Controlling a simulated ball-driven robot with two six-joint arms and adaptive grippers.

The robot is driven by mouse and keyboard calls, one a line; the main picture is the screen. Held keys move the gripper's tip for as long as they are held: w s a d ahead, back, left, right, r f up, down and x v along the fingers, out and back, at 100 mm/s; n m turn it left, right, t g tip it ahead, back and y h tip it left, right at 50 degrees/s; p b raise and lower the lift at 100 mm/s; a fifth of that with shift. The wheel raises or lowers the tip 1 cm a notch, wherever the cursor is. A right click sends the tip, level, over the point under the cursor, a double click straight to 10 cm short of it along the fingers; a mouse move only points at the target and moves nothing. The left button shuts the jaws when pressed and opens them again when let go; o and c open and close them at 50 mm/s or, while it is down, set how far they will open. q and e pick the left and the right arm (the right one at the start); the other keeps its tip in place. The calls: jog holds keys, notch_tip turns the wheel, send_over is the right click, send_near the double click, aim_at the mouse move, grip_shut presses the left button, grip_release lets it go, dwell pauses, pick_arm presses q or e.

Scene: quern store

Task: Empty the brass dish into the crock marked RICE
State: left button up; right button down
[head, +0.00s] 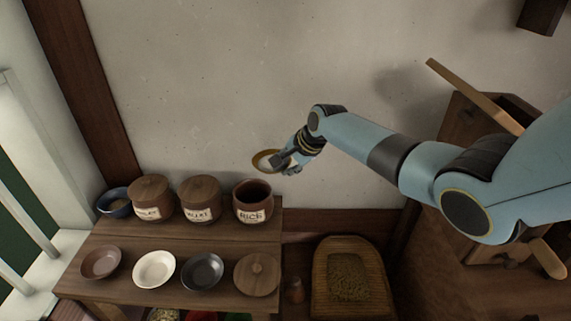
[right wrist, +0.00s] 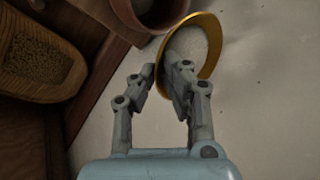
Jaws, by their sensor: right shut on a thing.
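The brass dish (head: 258,161) is in the grip of my right gripper (head: 285,161), held in the air above and a little behind-right of the RICE crock. Its gold rim (right wrist: 216,45) also shows in the right wrist view, with a pale inside; I cannot tell single grains. My right gripper (right wrist: 162,72) is shut on the dish's edge. The brown crock marked RICE (head: 253,211) stands uncovered at the right end of the upper shelf. A brown crock edge (right wrist: 128,14) shows beside the dish in the wrist view. My left gripper is not in view.
Two lidded crocks (head: 200,202) (head: 151,200) and a blue bowl (head: 114,202) stand left of it. In front are brown (head: 101,262), white (head: 154,269) and black (head: 202,271) dishes and a wooden lid (head: 257,274). A wooden grain tray (head: 320,280) lies right.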

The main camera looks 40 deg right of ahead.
jog(key=shift+h, duration=0.8)
jog(key=f+b, duration=0.1)
jog(key=f, duration=0.3)
jog(key=shift+a+f+b, duration=0.15)
jog(key=shift+a+b, duration=0.05)
jog(key=shift+b, duration=0.15)
dwell(0.4)
